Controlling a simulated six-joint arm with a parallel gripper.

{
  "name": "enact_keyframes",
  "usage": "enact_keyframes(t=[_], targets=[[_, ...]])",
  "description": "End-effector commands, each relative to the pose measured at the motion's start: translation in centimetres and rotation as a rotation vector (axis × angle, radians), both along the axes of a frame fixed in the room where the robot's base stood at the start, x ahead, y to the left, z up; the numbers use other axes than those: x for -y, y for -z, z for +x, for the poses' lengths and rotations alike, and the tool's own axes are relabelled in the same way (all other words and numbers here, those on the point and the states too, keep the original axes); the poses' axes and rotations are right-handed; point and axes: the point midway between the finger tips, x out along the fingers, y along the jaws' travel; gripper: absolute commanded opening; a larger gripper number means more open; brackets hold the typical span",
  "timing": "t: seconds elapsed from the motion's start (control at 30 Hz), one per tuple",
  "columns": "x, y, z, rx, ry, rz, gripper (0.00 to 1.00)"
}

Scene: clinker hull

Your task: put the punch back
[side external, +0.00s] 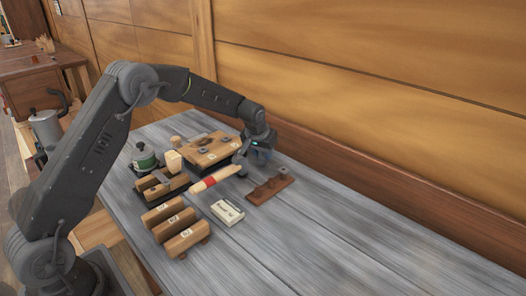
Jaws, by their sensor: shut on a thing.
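My gripper (246,168) is low over the far part of the bench, between a wooden box and a brown wooden rack (270,189). It points down and is shut on a small, slim thing, taken to be the punch. The punch is mostly hidden by the fingers and too small to make out. I cannot tell whether its lower end touches the bench. The brown rack lies to the right of my gripper, apart from it, with darker marks on top that may be holes.
Several wooden blocks (168,216), a white tray (227,211) and a green-banded jar (144,157) are nearby. The bench's right side is clear; a plank wall runs behind.

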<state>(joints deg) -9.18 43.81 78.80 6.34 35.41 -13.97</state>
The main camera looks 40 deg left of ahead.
Motion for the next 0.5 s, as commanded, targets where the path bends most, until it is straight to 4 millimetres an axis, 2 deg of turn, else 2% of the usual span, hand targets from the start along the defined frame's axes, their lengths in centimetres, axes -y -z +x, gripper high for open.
enact_keyframes(t=[0.5], targets=[[0.00,0.78,0.03,0.001,0.000,0.000,0.02]])
